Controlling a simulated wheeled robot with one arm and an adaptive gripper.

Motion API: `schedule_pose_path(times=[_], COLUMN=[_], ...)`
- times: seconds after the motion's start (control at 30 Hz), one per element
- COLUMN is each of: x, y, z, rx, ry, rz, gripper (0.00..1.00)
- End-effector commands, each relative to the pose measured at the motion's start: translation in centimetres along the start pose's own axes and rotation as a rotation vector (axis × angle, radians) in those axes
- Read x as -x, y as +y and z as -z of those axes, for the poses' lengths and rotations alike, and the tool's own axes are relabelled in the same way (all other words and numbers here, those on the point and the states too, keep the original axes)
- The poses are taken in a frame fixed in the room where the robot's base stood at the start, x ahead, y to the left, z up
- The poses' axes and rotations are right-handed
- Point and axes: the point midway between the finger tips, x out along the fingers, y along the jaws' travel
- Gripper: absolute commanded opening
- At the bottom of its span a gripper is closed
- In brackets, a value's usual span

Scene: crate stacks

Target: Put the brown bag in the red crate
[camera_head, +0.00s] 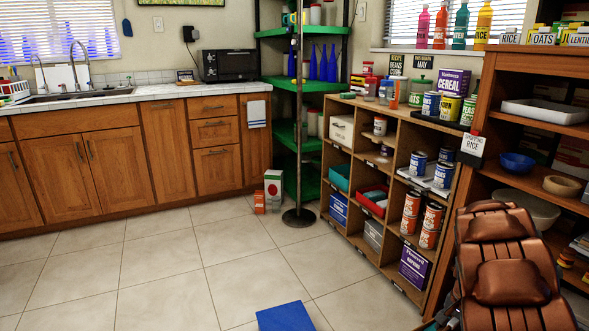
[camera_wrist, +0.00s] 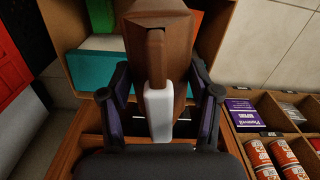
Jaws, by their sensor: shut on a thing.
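In the wrist view my gripper (camera_wrist: 160,84) is shut on a brown bag (camera_wrist: 180,42). The bag lies between the two dark fingers with purple pads, and its far end runs out of the top of the picture. A narrow white piece (camera_wrist: 160,112) sits against its near end. A bright red surface (camera_wrist: 12,62) shows at the left edge; I cannot tell whether it is the red crate. In the head view a small red bin (camera_head: 374,199) sits in a cubby of the wooden shelf. My gripper is not seen in the head view.
Wooden cubbies (camera_wrist: 262,102) with cans lie right of my gripper in the wrist view. A teal surface (camera_wrist: 92,72) lies beyond the left finger. In the head view, a blue box (camera_head: 285,317) and a brown leather seat-like thing (camera_head: 508,268) stand in front. Tiled floor is open at left.

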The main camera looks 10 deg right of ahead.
Motion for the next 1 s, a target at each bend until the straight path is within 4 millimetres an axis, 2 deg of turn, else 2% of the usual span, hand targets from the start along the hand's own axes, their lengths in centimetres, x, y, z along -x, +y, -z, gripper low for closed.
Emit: schedule_pose_path(times=[0.03,0.1,0.4,0.8,1.0], x=[0.9,1.9,6.2,11.9,14.8], y=[-1.6,-3.5,-10.7,-18.5,-21.4], z=[-0.4,-1.2,-5.5,-13.2,-17.8], rx=[0.048,0.111,0.374,0.727,0.902], ry=[0.006,0.003,0.001,-0.002,-0.002], rz=[0.006,0.009,0.017,0.013,0.005], gripper=[0.0,0.0,0.0,0.0,0.0])
